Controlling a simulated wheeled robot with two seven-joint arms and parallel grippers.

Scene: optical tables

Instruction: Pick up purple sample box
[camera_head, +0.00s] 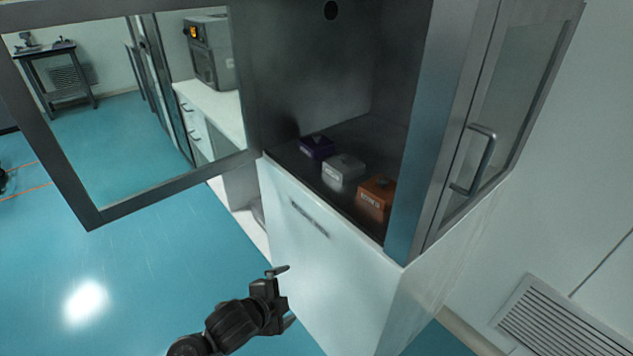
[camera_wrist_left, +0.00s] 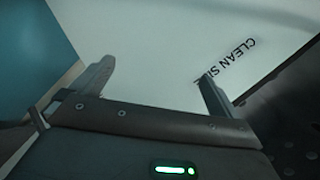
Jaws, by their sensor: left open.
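The purple sample box (camera_head: 317,146) sits on the dark shelf inside the open cabinet, leftmost of three small boxes in the head view. My left gripper (camera_head: 287,295) is open and empty. It is below and to the left of the box, outside the cabinet, in front of its white lower panel. In the left wrist view my left gripper (camera_wrist_left: 155,85) shows two spread fingers with the white panel and the words "CLEAN SI" beyond; the purple box is not in that view. My right gripper is not in view.
A grey box (camera_head: 343,169) and an orange box (camera_head: 377,194) stand to the right of the purple one. A glass door (camera_head: 120,210) stands open at left; another framed door with a handle (camera_head: 474,160) is at right.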

